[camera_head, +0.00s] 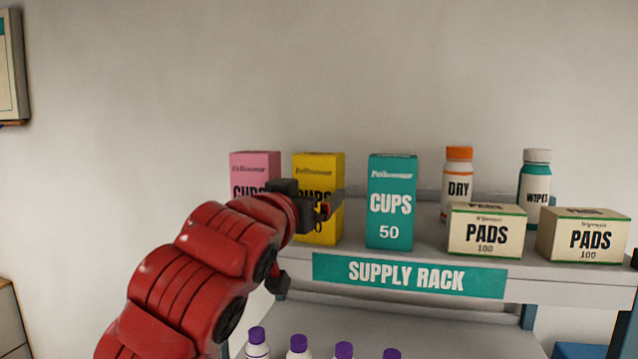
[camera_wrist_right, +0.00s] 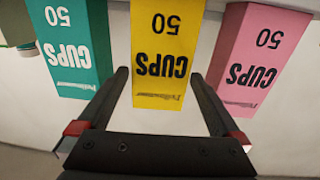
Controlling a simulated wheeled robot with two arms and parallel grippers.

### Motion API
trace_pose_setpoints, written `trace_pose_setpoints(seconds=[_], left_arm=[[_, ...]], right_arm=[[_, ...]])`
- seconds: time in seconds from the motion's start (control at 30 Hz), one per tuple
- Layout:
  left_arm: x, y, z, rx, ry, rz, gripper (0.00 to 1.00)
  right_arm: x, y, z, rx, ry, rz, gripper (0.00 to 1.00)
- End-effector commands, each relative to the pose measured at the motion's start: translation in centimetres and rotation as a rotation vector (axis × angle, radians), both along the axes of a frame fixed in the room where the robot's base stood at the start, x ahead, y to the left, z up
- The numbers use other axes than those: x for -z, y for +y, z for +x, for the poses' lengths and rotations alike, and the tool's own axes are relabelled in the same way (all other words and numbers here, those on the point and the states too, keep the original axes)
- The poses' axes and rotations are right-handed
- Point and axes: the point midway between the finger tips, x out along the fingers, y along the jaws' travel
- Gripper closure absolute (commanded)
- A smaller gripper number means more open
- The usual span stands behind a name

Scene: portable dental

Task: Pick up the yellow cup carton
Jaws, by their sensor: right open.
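The yellow cup carton (camera_head: 318,168) stands upright on the top shelf of the rack, between a pink cup carton (camera_head: 254,165) and a teal cup carton (camera_head: 391,178). My right gripper (camera_head: 328,203) is in front of it and hides part of its front. In the right wrist view, which is upside down, the yellow carton (camera_wrist_right: 160,45) appears between the two spread fingers of my right gripper (camera_wrist_right: 160,76). The gripper is open and holds nothing. Whether a finger touches the carton cannot be told. My left gripper is not in view.
The teal carton (camera_wrist_right: 66,40) and pink carton (camera_wrist_right: 262,50) flank the yellow one with narrow gaps. Two pads boxes (camera_head: 486,236) (camera_head: 584,240), a dry bottle (camera_head: 457,185) and a wipes bottle (camera_head: 534,190) stand right. Purple-capped bottles (camera_head: 298,345) stand on the lower shelf.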

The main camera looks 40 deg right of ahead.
Motion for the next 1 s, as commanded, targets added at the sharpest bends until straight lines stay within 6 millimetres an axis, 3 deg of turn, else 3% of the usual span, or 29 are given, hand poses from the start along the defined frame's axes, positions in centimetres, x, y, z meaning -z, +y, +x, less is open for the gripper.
trace_pose_setpoints(seconds=[0.4, 0.77, 1.0], left_arm=[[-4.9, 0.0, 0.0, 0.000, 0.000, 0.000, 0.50], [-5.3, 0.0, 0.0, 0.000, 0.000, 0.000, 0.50], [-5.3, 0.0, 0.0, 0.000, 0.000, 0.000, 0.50]], right_arm=[[-0.4, -3.4, 2.6, 0.003, 0.007, -0.003, 0.00], [0.2, -4.3, 3.3, 0.000, 0.001, -0.001, 0.00], [0.1, -4.3, 3.3, 0.000, 0.002, -0.001, 0.40]])
